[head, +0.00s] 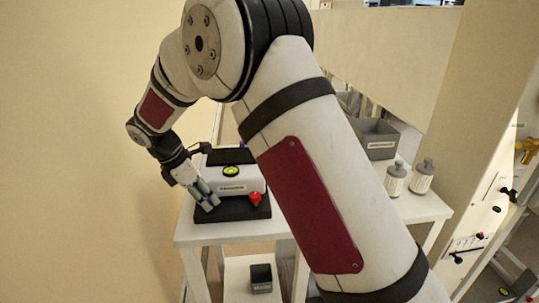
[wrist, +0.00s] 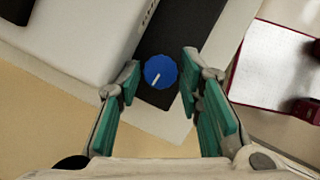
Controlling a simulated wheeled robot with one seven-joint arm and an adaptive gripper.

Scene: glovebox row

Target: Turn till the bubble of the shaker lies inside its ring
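The shaker (head: 235,184) is a white box on a black base on a white table. A round yellow-green bubble level (head: 231,170) with a dark rim sits on its top. It is too small to tell where the bubble lies against its ring. A red knob (head: 254,198) stands at the shaker's front right corner. My gripper (head: 211,204) is at the front left corner. In the wrist view a blue knob (wrist: 161,71) with a white pointer line lies between the fingertips of my gripper (wrist: 160,77), which are open with small gaps on either side. My gripper hides this knob in the head view.
The white table (head: 200,234) carries two grey-white canisters (head: 409,178) and a grey bin (head: 378,139) at the right. A dark box (head: 261,278) sits on the lower shelf. A plain wall is close at the left. My arm covers the middle of the head view.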

